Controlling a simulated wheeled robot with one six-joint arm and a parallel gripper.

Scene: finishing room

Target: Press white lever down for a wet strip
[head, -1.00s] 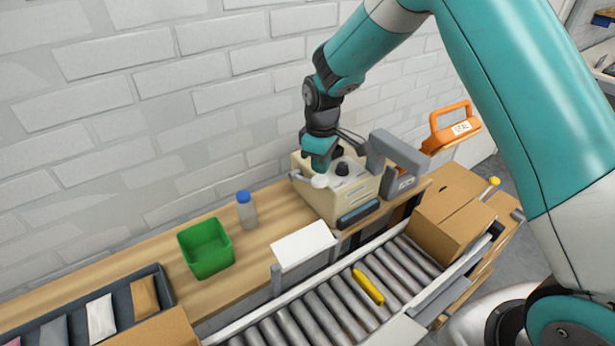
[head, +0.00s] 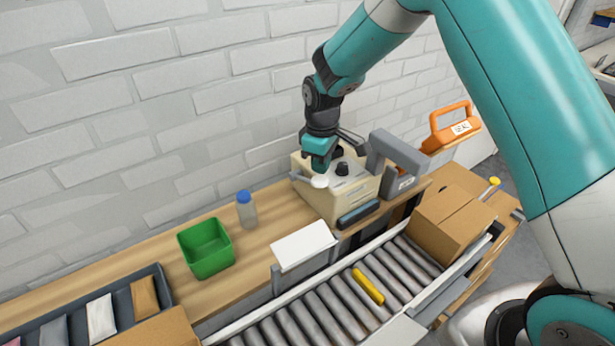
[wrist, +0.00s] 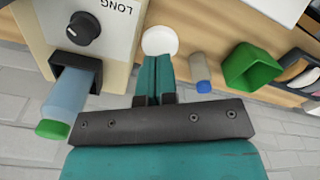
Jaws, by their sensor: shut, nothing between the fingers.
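The tape machine (head: 335,200) is a cream box on the bench, with a black dial (head: 342,169) on top. Its white lever knob (head: 320,181) sits at the end of a grey arm on the machine's left side. In the wrist view the knob (wrist: 160,41) is a round white disc just beyond my fingertips. My gripper (head: 319,168) is shut and empty, pointing down just above the knob; I cannot tell whether it touches. No strip shows at the dark front slot (head: 358,213).
A blue-capped bottle (head: 246,210) and green bin (head: 206,248) stand left on the bench. A white pad (head: 303,246) lies in front, near the roller conveyor (head: 330,305) with a yellow marker (head: 367,286). A carton (head: 452,222) and orange sealer (head: 452,128) are right.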

